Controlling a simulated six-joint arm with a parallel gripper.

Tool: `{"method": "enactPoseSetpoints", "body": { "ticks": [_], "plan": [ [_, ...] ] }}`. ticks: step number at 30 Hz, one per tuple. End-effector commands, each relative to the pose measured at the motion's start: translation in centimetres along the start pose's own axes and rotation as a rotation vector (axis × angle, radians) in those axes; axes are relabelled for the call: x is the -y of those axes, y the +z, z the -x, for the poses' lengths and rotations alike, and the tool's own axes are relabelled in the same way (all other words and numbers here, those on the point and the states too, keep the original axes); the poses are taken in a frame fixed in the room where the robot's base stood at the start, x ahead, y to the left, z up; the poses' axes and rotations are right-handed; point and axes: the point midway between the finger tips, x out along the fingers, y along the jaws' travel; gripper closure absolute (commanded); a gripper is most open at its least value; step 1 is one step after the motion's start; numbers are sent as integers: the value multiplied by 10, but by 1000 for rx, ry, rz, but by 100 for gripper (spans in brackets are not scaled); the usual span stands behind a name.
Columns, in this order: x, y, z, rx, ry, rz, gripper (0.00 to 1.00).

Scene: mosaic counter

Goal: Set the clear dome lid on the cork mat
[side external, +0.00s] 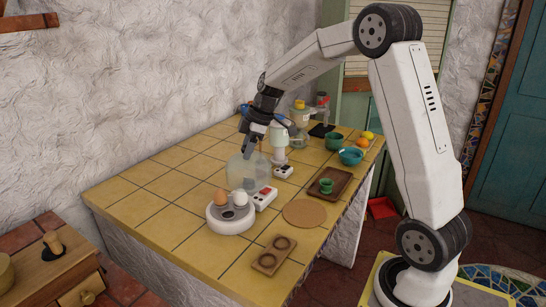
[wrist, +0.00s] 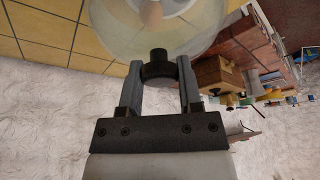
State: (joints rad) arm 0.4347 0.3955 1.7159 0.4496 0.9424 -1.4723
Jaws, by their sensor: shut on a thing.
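The clear dome lid (side external: 246,172) hangs below my gripper (side external: 252,140), just behind the white egg cooker in the side external view. In the wrist view my gripper (wrist: 159,72) is shut on the dark knob of the clear dome lid (wrist: 120,35), one finger on each side. The lid looks about upright; its exact height above the counter is hard to tell. The cork mat (side external: 304,213) is a flat round tan disc, bare, on the counter to the right and nearer the camera, apart from the lid.
The white egg cooker (side external: 229,223) holds a brown egg (side external: 220,197) and a white egg (side external: 240,197). A red-and-white box (side external: 264,198) sits beside it. A wooden two-hole holder (side external: 273,255), a brown tray (side external: 329,197) with a green cup, and a small lamp (side external: 279,141) surround the mat area.

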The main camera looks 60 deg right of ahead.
Motion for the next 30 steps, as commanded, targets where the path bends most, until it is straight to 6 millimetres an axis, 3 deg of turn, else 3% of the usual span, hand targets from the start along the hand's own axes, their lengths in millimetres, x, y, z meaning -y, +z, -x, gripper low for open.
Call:
{"method": "enactPoseSetpoints", "body": {
  "ticks": [9,15,21,30],
  "plan": [
    [10,97,20,3,1,-8,100],
    [24,139,28,-3,1,-6,100],
    [33,158,30,-7,1,-2,100],
    [34,160,30,-8,0,1,100]
  ]
}}
